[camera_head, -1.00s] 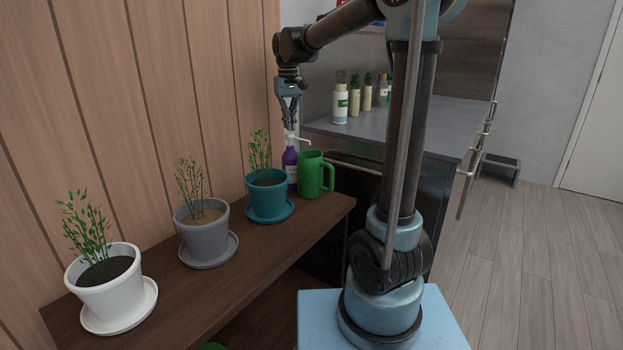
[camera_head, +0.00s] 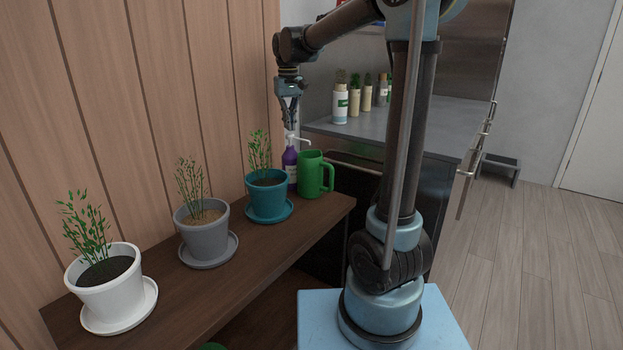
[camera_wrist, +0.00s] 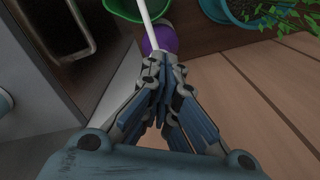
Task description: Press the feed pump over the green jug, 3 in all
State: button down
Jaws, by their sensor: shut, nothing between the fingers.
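The feed pump is a purple bottle (camera_head: 290,165) with a white pump head, standing on the wooden shelf. Its white spout (camera_wrist: 146,14) reaches out over the green jug (camera_head: 314,175), which stands just to its right. The jug's rim (camera_wrist: 122,10) also shows at the top of the wrist view. My gripper (camera_head: 290,127) points down directly above the pump head, fingers shut and empty. In the wrist view its closed fingertips (camera_wrist: 165,64) cover the top of the pump, so I cannot tell whether they touch it.
A teal pot (camera_head: 268,196) with a plant stands close left of the pump. A grey pot (camera_head: 202,232) and a white pot (camera_head: 104,285) stand farther along the shelf (camera_head: 222,283). Several bottles stand on the grey counter (camera_head: 425,128) behind. A wood-panel wall (camera_head: 150,90) borders the left.

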aim_at(290, 134)
jog(key=shift+f, duration=0.3)
jog(key=shift+f, duration=0.35)
jog(key=shift+f, duration=0.9)
jog(key=shift+r, duration=1.55)
jog(key=shift+f, duration=0.3)
jog(key=shift+f, duration=0.4)
